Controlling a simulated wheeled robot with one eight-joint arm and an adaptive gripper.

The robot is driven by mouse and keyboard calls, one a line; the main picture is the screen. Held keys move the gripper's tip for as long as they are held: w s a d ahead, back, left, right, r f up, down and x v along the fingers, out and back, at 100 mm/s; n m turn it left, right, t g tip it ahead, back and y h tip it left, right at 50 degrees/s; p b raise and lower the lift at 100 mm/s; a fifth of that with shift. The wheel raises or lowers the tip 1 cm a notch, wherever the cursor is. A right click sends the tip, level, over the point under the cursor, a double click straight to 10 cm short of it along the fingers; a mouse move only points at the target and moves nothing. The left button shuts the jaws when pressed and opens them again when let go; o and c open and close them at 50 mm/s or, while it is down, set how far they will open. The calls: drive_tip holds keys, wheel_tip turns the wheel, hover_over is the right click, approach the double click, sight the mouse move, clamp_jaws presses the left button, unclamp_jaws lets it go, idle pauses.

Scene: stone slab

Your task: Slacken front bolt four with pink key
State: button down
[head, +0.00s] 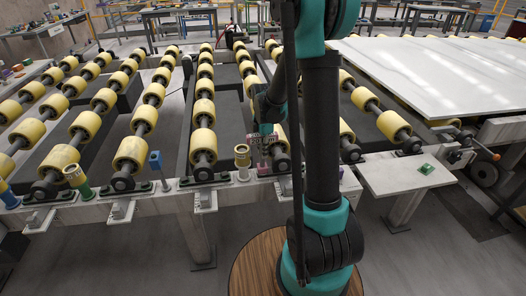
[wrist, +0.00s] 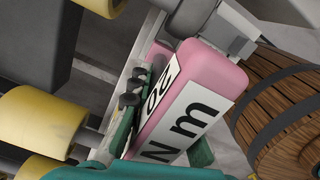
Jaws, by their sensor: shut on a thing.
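The pink key (wrist: 208,75) fills the middle of the wrist view, a thick pink block with a white face lettered "N m". My gripper (wrist: 163,142) is shut on it, with a green finger at either side. In the head view my gripper (head: 267,130) is at the front beam, partly behind my arm, and the pink key (head: 270,141) shows small and blurred there. I cannot tell which is front bolt four, nor whether the key's working end touches a bolt.
Yellow rollers (head: 131,153) stand in rows behind the front beam (head: 160,205). A yellow-topped tool (head: 242,158), a blue tool (head: 155,162) and a green tool (head: 78,180) stand along it. A white slab (head: 440,70) lies right. A wooden barrel (wrist: 285,110) is close by.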

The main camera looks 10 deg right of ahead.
drive_tip(key=shift+r, duration=1.65)
drive_tip(key=shift+r, duration=2.5)
